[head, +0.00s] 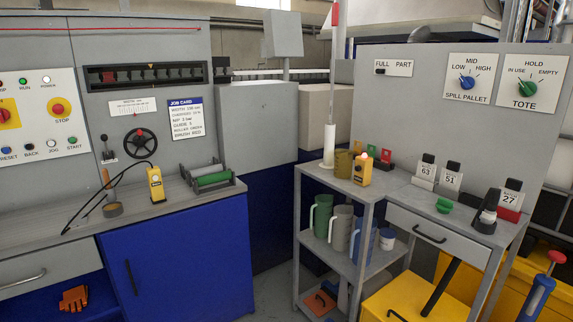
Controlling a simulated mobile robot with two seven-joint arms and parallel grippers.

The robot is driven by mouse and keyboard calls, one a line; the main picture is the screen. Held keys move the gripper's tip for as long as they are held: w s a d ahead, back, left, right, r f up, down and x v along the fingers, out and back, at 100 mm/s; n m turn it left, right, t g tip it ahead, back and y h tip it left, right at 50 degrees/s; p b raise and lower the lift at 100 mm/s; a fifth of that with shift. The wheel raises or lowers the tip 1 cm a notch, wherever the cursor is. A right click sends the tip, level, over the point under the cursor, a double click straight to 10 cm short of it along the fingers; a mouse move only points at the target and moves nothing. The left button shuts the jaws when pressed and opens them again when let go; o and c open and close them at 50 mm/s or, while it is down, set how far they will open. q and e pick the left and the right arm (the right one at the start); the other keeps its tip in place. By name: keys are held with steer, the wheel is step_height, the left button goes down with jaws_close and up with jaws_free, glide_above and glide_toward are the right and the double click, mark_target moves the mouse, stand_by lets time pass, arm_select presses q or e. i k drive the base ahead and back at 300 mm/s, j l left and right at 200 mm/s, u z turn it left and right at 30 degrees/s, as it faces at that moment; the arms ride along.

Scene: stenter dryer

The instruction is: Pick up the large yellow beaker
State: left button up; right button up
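A dark yellow, beaker-like vessel (343,164) stands upright on the top shelf of the grey cart (318,173), behind a small yellow device with a lit red-orange top (362,170). It is the only yellow vessel I can make out, and its size is hard to judge. On the cart's middle shelf stand a green jug (321,216), a grey jug (341,228), a blue jug (366,240) and a small white-and-blue tub (387,239). Neither of my grippers is in view.
A grey side table (408,205) with number-marked holders and a small green cup (444,205) adjoins the cart on the right. Yellow bins (400,297) stand below it. A bench with a blue cabinet (180,262) is on the left.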

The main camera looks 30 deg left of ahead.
mark_target(343, 161)
steer(key=u, duration=0.5)
steer(key=i+j+z, duration=0.1)
steer(key=i+j, duration=0.65)
